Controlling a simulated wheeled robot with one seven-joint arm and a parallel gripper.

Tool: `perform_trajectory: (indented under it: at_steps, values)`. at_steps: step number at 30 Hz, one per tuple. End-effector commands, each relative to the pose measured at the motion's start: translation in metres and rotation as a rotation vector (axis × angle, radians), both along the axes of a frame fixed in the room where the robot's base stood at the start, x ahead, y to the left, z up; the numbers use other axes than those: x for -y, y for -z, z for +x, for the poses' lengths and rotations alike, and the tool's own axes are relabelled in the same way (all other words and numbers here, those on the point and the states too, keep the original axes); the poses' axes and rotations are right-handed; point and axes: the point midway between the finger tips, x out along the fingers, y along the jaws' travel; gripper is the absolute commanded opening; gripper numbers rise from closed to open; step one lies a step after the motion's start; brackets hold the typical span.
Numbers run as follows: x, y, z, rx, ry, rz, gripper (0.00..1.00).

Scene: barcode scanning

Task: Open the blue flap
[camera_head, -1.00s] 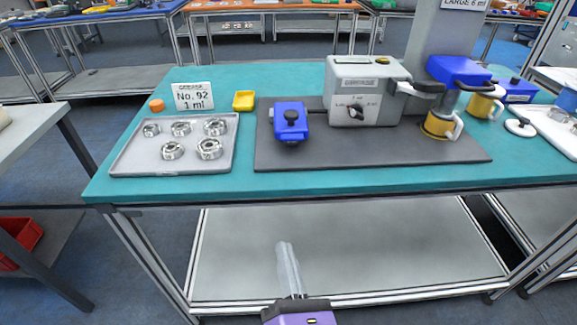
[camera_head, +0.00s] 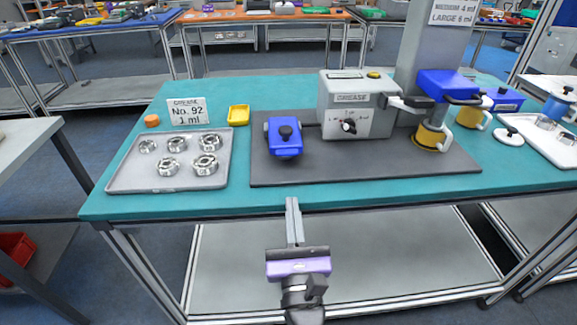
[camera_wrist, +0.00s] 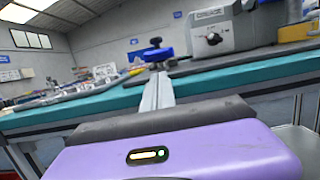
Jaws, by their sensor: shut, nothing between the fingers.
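The blue flap (camera_head: 285,138) is a small blue cover with a black knob on top. It sits on the dark grey mat, joined by a short bar to the left of the grey grease machine (camera_head: 352,105), and looks closed. In the wrist view the blue flap (camera_wrist: 158,53) shows just beyond my fingertips. My gripper (camera_head: 292,204) is shut and empty, with its fingers together, in front of the table's near edge and below the flap in the picture. In the wrist view my gripper (camera_wrist: 158,78) points toward the flap, apart from it as far as I can tell.
A grey tray (camera_head: 120,178) with several metal bearings lies left of the mat (camera_head: 400,170). A sign (camera_head: 187,112), an orange cap (camera_head: 152,121) and a yellow dish (camera_head: 238,115) stand behind it. The table's front strip is clear.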

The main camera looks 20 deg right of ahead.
Motion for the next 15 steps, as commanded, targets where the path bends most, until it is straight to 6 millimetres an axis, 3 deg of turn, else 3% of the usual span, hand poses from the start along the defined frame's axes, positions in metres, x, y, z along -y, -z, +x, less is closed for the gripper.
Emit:
perform_trajectory:
  at_steps: [9,15]
  values:
    - [0.019,-0.017,0.058,0.002,0.002,0.001,0.00]
    - [0.026,-0.022,0.082,0.000,0.000,0.001,0.00]
